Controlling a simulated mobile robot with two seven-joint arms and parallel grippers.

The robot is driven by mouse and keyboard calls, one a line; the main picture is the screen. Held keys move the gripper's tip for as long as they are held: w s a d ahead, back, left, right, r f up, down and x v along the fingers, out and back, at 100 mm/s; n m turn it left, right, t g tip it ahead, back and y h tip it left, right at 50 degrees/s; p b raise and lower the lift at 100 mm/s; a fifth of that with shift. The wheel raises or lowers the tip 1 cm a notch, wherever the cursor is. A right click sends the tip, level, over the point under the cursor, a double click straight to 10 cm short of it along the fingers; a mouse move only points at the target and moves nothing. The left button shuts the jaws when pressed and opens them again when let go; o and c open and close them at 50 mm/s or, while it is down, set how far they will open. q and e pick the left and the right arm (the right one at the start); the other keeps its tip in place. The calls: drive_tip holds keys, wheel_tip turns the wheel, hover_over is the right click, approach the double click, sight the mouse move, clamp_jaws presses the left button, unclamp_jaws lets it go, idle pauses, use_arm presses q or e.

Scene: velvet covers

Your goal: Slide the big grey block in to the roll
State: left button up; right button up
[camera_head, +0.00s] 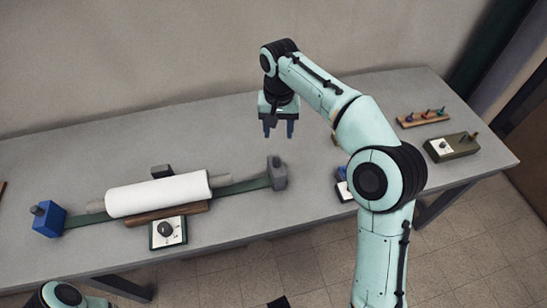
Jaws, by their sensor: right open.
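The big grey block (277,173) stands on the table at the right end of a green strip (243,186). The white roll (157,194) lies to its left over the strip, with a gap between them. My right gripper (278,129) hangs above the table behind the grey block, pointing down, open and empty. Only a piece of my left arm (67,295) shows at the bottom left edge; its gripper is out of view.
A blue block (47,219) stands at the strip's left end. A box with a dial (167,232) is in front of the roll, and a small dark block (161,171) is behind it. A peg board (422,117) and an olive box (451,147) stand at the right. The back middle of the table is clear.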

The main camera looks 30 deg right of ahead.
sight(276, 158)
drive_tip(key=f+b, duration=0.1)
drive_tip(key=f, duration=0.8)
drive_tip(key=f+b, duration=0.1)
drive_tip(key=f, duration=0.4)
drive_tip(key=shift+w+b, duration=0.3)
drive_tip(key=shift+a, duration=0.1)
clamp_jaws()
